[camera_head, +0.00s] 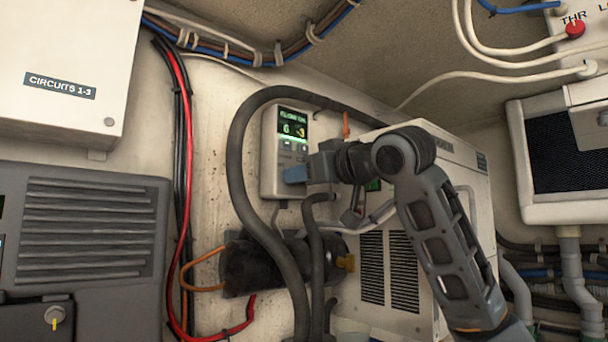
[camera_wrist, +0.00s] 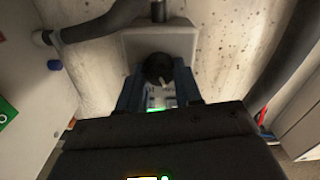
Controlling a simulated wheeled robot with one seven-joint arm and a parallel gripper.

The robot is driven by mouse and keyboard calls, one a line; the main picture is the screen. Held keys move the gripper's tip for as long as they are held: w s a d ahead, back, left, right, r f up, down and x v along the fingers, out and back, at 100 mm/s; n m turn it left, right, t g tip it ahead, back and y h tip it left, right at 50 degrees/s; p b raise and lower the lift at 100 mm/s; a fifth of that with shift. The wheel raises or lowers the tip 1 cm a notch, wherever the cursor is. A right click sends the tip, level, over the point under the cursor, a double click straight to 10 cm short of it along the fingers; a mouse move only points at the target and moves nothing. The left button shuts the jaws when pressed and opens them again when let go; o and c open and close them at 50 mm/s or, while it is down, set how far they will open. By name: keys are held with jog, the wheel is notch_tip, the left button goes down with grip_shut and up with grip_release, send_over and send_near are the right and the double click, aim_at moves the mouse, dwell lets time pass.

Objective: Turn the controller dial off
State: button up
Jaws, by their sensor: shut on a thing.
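The controller (camera_head: 270,150) is a pale upright box on the wall, with a green lit display (camera_head: 293,127) and a small button row below it. Its dial is hidden behind my gripper (camera_head: 294,174) in the head view. In the wrist view the controller (camera_wrist: 185,45) appears upside down, and the black round dial (camera_wrist: 157,68) shows with a white pointer mark toward the lower right. My gripper (camera_wrist: 158,84) has one blue finger on each side of the dial and is shut on it. The finger contact itself is partly hidden.
A thick grey hose (camera_head: 240,150) loops close to the controller's left side. A white vented cabinet (camera_head: 455,185) stands right of it under my arm. Red and black cables (camera_head: 183,120) run down the wall at left. A dark cylindrical unit (camera_head: 250,268) sits below.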

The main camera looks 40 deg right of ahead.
jog(key=shift+n, duration=0.4)
jog(key=shift+a+f+n+b, duration=0.1)
jog(key=shift+n+b, duration=0.95)
jog(key=shift+n, duration=3.05)
jog(key=o, duration=1)
jog(key=shift+o, duration=0.2)
jog(key=shift+s, duration=0.1)
jog(key=s+b, duration=0.1)
jog(key=s, duration=0.6)
jog(key=shift+s+b, duration=0.35)
jog(key=shift+b, duration=0.05)
